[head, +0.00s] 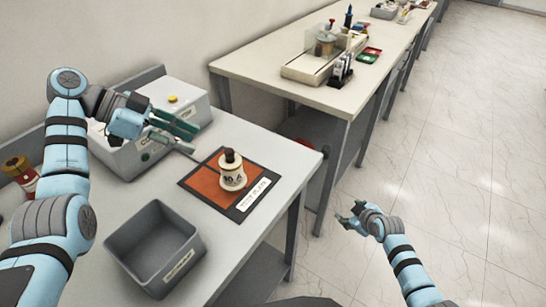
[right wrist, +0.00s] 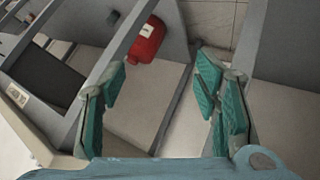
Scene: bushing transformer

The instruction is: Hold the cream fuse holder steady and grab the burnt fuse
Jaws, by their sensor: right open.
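The cream fuse holder (head: 232,178) stands upright on an orange and black mat (head: 206,181) on the near table, with dark lettering on its front. A dark brown piece (head: 230,157), which may be the burnt fuse, sticks out of its top. My left gripper (head: 191,132) is above the back of the table, left of the holder and apart from it; whether its teal fingers are parted is unclear. My right gripper (head: 351,219) is open and empty, off the table's right side over the floor. Its parted teal fingers (right wrist: 163,95) show in the right wrist view.
A grey bin (head: 152,240) stands at the table's front. A white box (head: 150,125) with a yellow button is behind my left gripper. A red and yellow item (head: 20,175) stands at far left. A second table (head: 255,65) with tools is behind. A red container (right wrist: 147,38) lies low.

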